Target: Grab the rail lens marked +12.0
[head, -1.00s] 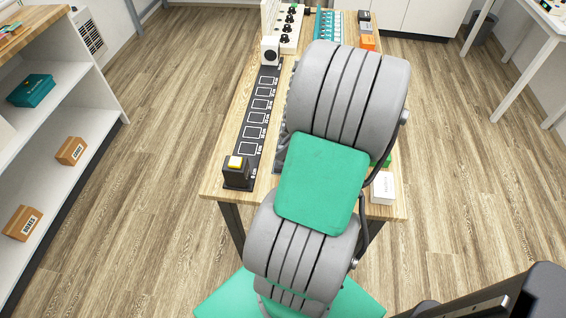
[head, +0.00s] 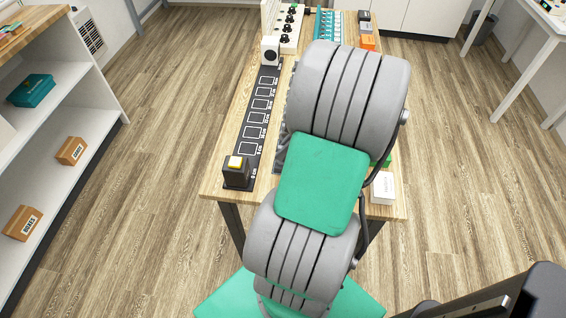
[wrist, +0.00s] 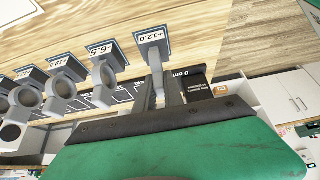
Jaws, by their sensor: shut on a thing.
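The rail lens marked +12.0 (wrist: 154,54) shows in the wrist view, with its label plate at the top and a pale grey stem running down from it. My gripper (wrist: 158,90) is shut on this lens, with one dark finger on each side of its grey part. The lens ring is mostly hidden between the fingers. In the head view my arm covers the gripper and this lens. I cannot tell whether the lens base touches the table.
A lens marked -6.5 (wrist: 103,76) stands just left of my gripper, with several similar lenses further left. A black rail strip (head: 260,105) with printed squares runs along the table (head: 232,136).

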